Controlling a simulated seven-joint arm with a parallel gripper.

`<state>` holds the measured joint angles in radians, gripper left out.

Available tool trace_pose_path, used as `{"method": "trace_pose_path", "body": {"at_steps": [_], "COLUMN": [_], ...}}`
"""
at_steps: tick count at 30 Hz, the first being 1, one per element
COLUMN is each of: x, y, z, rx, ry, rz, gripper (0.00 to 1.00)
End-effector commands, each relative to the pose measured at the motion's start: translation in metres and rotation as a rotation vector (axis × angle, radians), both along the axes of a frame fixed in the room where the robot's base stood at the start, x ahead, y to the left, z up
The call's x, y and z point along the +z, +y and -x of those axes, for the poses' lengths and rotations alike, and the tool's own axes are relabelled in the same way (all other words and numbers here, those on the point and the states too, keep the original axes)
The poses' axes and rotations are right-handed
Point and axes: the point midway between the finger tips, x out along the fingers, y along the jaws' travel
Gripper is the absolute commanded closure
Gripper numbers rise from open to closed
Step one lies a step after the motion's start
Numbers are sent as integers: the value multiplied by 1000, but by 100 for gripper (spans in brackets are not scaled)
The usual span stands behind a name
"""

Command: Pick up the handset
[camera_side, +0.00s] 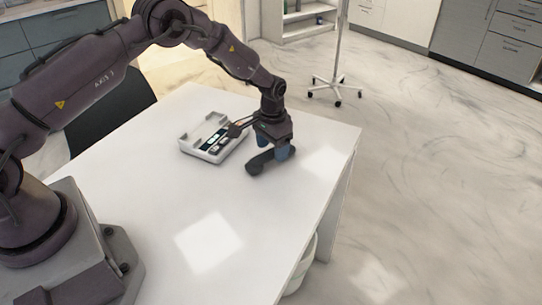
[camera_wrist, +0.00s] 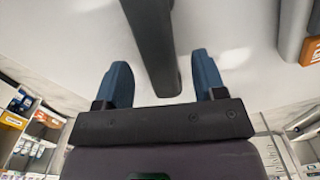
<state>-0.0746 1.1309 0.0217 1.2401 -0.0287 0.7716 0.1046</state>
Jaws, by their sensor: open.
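The dark grey handset (camera_side: 257,164) is at my gripper (camera_side: 273,151), over the white table and apart from its base. In the wrist view the handset (camera_wrist: 150,35) is a long dark bar reaching down from the top edge. Its near end lies between the two blue fingers of my gripper (camera_wrist: 161,60), with a gap on each side. The gripper is open. In the side view the fingers and wrist hide part of the handset. Whether it lies flat on the table is hard to tell.
The pale phone base (camera_side: 205,151) with a dark key panel stands left of my gripper, and its edge shows at the right of the wrist view (camera_wrist: 292,30). The white table (camera_side: 150,215) is otherwise clear. A wheeled stand (camera_side: 336,80) is on the floor beyond.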

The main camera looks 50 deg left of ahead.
Motion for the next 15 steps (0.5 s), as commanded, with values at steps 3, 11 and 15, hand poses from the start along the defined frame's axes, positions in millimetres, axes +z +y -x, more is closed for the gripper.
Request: {"method": "trace_pose_path", "body": {"at_steps": [3, 11, 15], "x": [-15, -20, -20], "y": [0, 0, 0], "z": [0, 0, 0], "rx": [0, 0, 0], "ry": [1, -2, -1], "rz": [0, 0, 0], "gripper": [36, 36, 57]}}
